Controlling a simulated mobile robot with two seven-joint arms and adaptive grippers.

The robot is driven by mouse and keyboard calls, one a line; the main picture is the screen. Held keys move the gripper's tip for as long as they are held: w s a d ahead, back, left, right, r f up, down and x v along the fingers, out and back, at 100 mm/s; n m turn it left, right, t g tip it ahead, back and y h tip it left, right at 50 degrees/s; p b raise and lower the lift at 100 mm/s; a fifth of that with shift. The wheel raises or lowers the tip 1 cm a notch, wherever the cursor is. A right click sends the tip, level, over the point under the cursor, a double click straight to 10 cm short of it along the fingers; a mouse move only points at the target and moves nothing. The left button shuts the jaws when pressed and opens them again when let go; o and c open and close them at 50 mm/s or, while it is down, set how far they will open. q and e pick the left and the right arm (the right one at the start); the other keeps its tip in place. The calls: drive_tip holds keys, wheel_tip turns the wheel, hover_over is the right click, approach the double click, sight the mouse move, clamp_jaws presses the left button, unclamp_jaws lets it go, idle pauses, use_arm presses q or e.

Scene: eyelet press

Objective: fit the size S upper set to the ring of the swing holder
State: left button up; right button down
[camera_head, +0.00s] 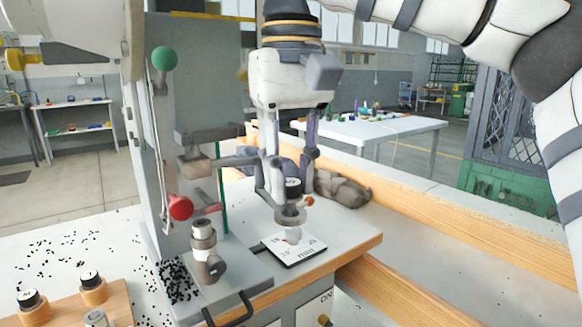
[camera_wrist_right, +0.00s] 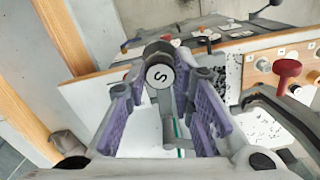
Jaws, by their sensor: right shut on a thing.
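The size S upper set (camera_wrist_right: 159,76) has a black cap with a white disc marked S. In the head view its black cap (camera_head: 292,187) shows between the fingers of my right gripper (camera_head: 288,182), which is shut on it. Just below is a grey ring (camera_head: 289,214) with an orange-red knob, apparently the ring of the swing holder. A pale stub shows under the ring, above a white card. The fingers partly hide the set, so I cannot tell whether it sits in the ring. My left gripper is not in view.
The green press column (camera_head: 185,110) with its red knob (camera_head: 180,207) stands close on the left. A metal lower piece (camera_head: 203,238) is on its base. The white card (camera_head: 310,252) lies near the bench edge. Capped sets stand on a wooden board (camera_head: 118,300); small black bits lie scattered.

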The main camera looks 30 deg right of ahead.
sight(291, 182)
drive_tip(key=shift+f, duration=1)
drive_tip(key=c, duration=1.3)
unclamp_jaws()
drive_tip(key=shift+r, duration=0.1)
drive_tip(key=shift+r, duration=2.45)
drive_tip(key=shift+f, duration=0.1)
